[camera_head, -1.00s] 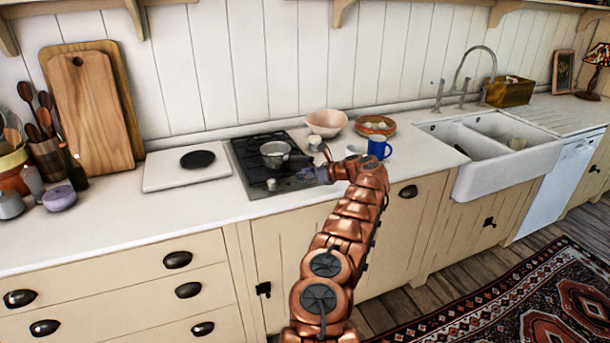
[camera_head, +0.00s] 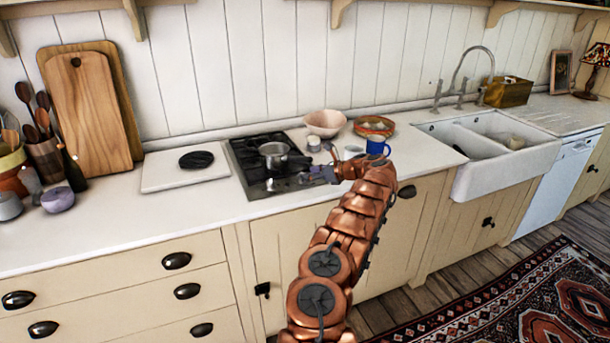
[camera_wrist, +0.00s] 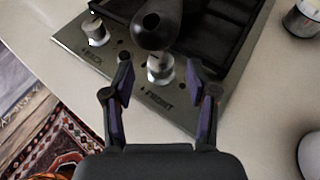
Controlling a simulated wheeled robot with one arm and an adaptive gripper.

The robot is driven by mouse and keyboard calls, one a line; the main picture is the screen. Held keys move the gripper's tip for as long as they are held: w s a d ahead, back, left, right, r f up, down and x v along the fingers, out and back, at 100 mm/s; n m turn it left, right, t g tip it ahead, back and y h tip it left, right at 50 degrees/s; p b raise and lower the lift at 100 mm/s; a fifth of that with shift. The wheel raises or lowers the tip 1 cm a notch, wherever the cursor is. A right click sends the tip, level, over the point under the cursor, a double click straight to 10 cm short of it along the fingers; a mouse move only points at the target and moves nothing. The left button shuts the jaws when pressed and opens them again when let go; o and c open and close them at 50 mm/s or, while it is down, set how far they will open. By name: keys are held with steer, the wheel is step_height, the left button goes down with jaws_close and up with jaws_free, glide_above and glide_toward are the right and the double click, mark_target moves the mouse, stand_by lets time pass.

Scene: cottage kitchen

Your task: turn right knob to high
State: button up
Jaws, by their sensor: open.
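The black-topped hob (camera_head: 245,160) has a steel front strip with knobs. In the wrist view, the right knob (camera_wrist: 160,70) is a silver cylinder beside the lettering "FRONT". The left knob (camera_wrist: 98,32) stands farther up-left near "BACK". My gripper (camera_wrist: 160,78) is open, its two dark fingers spread to either side of the right knob, with gaps to it. No contact shows. In the head view my gripper (camera_head: 318,175) is small at the hob's right front corner, and the right knob is hard to make out there.
A saucepan (camera_head: 273,152) sits on the hob; its dark handle (camera_wrist: 158,22) reaches over close to the right knob. A small jar (camera_head: 313,143), a pink bowl (camera_head: 325,122) and a blue mug (camera_head: 377,145) stand right of the hob. A white board (camera_head: 160,172) lies left.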

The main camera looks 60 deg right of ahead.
steer(key=v, duration=0.8)
steer(key=shift+s+d+r, duration=0.1)
steer(key=shift+s+r, duration=0.05)
steer(key=shift+s, duration=0.15)
